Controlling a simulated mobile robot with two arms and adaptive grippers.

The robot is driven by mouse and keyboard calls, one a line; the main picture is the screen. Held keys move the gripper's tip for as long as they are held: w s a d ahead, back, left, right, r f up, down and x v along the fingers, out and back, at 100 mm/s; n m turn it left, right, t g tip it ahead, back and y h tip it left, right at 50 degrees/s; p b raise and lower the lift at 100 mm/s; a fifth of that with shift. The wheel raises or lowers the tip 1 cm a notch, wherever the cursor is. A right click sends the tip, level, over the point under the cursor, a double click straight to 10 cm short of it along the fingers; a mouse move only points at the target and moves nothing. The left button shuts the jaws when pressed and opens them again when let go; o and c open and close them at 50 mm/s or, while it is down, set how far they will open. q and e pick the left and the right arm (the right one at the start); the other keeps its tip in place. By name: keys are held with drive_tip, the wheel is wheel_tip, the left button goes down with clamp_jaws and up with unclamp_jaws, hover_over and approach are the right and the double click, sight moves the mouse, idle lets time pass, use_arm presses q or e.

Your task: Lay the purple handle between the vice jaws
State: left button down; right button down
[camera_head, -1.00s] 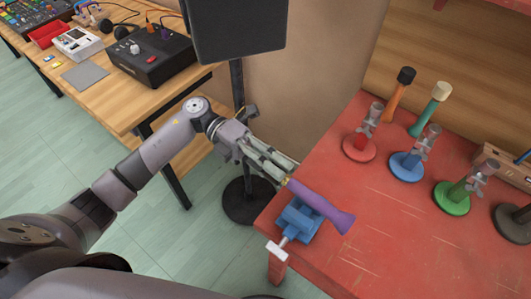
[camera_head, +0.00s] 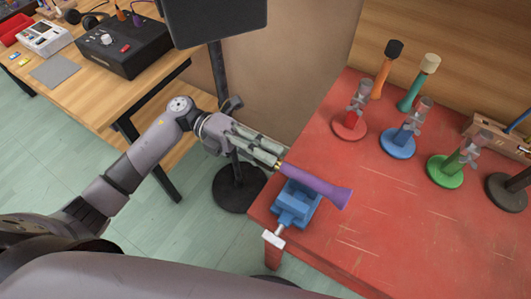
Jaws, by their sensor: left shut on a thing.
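The purple handle (camera_head: 318,187) is a tapered piece with a flared end toward the right. My left gripper (camera_head: 277,164) is shut on its narrow, yellowish end at the left. The handle extends over the blue vice (camera_head: 297,207) at the near left corner of the red table. The vice has a pale crossbar handle (camera_head: 273,240) at its front. The handle covers part of the vice jaws, so I cannot tell whether it lies between them or above them. My right gripper is not in view.
Red (camera_head: 350,125), blue (camera_head: 397,142) and green (camera_head: 445,170) clamp stands, and a dark one, stand farther back on the red table (camera_head: 370,225). A black round stand base (camera_head: 238,187) is on the floor under my left arm. The table's middle is clear.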

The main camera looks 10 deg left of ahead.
use_arm(q)
wheel_tip(320, 180, down, 6)
drive_tip(key=b, duration=0.4)
drive_tip(key=shift+r, duration=0.2)
wheel_tip(320, 180, down, 2)
drive_tip(key=shift+f+b, duration=0.15)
drive_tip(key=shift+b, duration=0.9)
drive_tip(key=shift+f+b, duration=0.25)
drive_tip(key=shift+b, duration=0.05)
drive_tip(key=c, duration=1.1)
unclamp_jaws()
drive_tip(key=shift+o, duration=0.2)
drive_tip(key=shift+a, duration=0.1)
